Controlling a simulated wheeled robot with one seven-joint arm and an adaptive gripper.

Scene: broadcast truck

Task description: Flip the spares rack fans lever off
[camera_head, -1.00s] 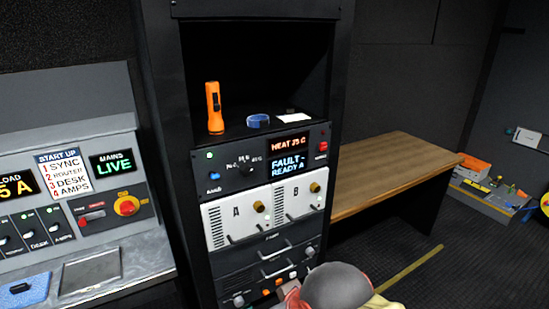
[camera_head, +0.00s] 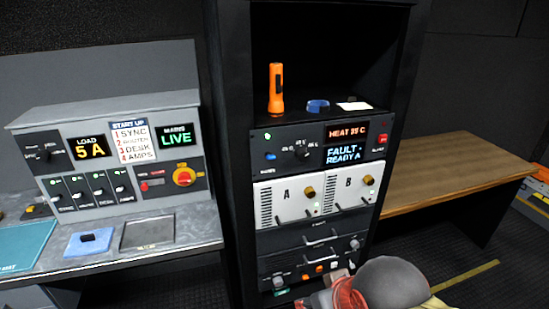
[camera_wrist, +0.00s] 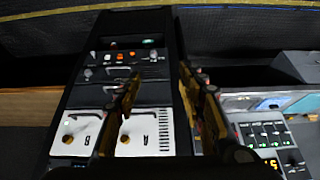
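The rack (camera_head: 232,150) stands in the middle of the head view. Its lowest panel (camera_head: 292,274) carries a grey knob (camera_head: 279,282), small orange controls (camera_head: 305,269) and a green light. The wrist view shows this panel (camera_wrist: 118,72) inverted, with orange controls (camera_wrist: 120,57) and pale knobs at its far side. I cannot make out which control is the fans lever or read its label. My gripper (camera_wrist: 160,72) is open and empty, its two fingers apart in front of the rack. In the head view my arm hides the panel's lower right.
White modules A (camera_head: 286,205) and B (camera_head: 348,192) sit above the lower drawers. An orange flashlight (camera_head: 276,88) and a blue ring (camera_head: 317,106) rest on the rack shelf. A control desk (camera_head: 105,160) stands left, a wooden bench (camera_head: 440,170) right.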

